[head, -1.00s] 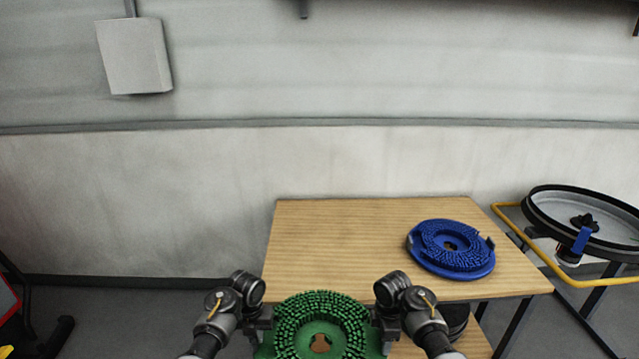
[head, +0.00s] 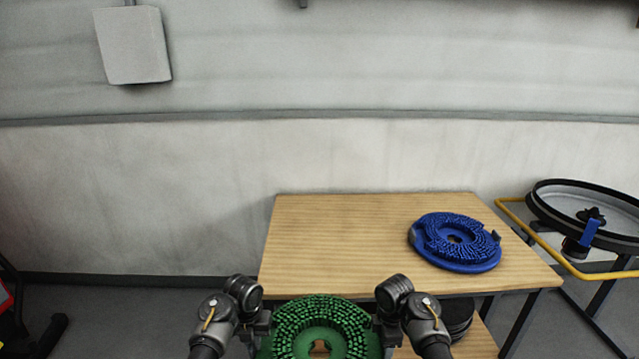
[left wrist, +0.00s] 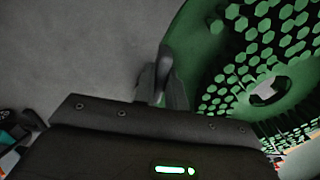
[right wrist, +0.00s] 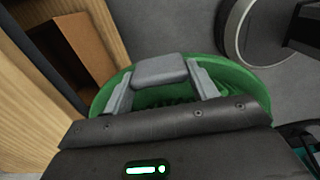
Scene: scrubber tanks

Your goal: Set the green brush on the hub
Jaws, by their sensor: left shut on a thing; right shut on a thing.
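The green brush (head: 320,310) is a disc with bristles facing up and a hole in the middle. It is at the bottom of the head view, held between both grippers, its near part cut off by the frame. My left gripper (head: 263,324) is shut on its left edge and my right gripper (head: 379,323) on its right edge. The brush also shows in the left wrist view (left wrist: 205,55) and the right wrist view (right wrist: 240,78). A dark hub-like fitting (head: 591,215) with a blue piece sits inside a round black-rimmed housing (head: 545,205) at the far right.
A wooden table (head: 330,240) stands ahead, beyond the green brush. A blue brush (head: 465,262) lies on its right part, bristles up. A yellow rail (head: 540,243) runs below the round housing. Dark discs (head: 459,318) lie under the table. The table's left part is clear.

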